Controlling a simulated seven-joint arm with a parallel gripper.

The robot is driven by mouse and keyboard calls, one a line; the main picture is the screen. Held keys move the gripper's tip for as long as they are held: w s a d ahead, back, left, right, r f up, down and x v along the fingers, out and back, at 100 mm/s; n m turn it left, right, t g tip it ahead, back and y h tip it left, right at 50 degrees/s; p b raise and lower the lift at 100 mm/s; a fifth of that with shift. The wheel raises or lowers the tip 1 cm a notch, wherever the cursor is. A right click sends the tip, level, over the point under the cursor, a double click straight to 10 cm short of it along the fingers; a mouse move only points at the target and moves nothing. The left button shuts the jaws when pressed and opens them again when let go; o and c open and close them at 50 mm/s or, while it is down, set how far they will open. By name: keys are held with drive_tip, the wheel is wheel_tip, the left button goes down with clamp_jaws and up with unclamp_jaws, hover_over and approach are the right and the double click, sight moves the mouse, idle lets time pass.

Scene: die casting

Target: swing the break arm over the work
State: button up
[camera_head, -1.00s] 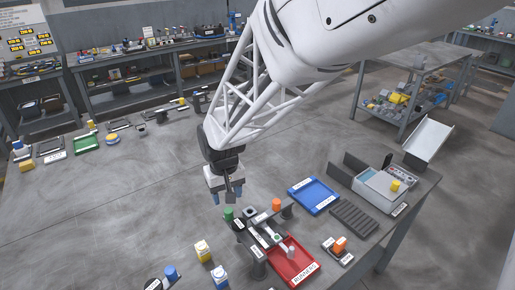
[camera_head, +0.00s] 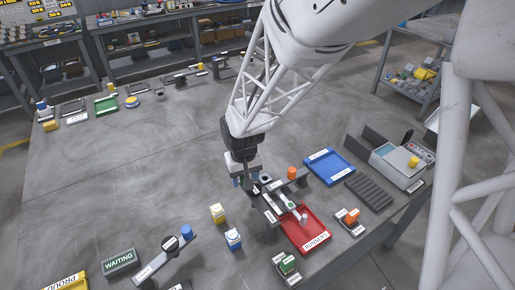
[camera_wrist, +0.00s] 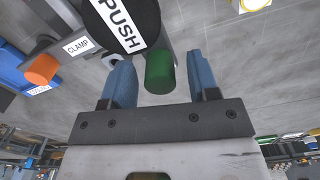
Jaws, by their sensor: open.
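My gripper (camera_head: 243,182) is low at the fixture on the near table, its two blue fingers apart. In the wrist view, a green cylindrical handle (camera_wrist: 160,72) stands between the open fingers (camera_wrist: 155,85), with a visible gap on each side. A dark disc labelled PUSH (camera_wrist: 122,18) is right beside the handle, on a grey bar. I take this bar with the green handle to be the break arm. A part labelled CLAMP with an orange knob (camera_head: 291,173) stands to the right. In the head view my gripper hides the green handle.
A red RUNNERS tray (camera_head: 323,239) lies in front of the fixture and a blue tray (camera_head: 343,172) to its right. Another arm with a blue knob (camera_head: 186,231) is at lower left.

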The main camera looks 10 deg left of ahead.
clamp_jaws()
idle(0.4)
drive_tip(key=w+d+m, duration=0.1)
drive_tip(key=d+m, duration=0.2)
drive_tip(key=w+d+m, duration=0.2)
drive_tip(key=d+m, duration=0.1)
drive_tip(key=d, duration=0.1)
drive_tip(key=w+d+m, duration=0.1)
drive_tip(key=d+m, duration=0.2)
drive_tip(key=shift+w+d, duration=0.25)
drive_tip(key=shift+d, duration=0.15)
drive_tip(key=s+d+m, duration=0.4)
drive_tip(key=d+m, duration=0.5)
drive_tip(key=d, duration=0.2)
drive_tip(key=shift+s, duration=0.3)
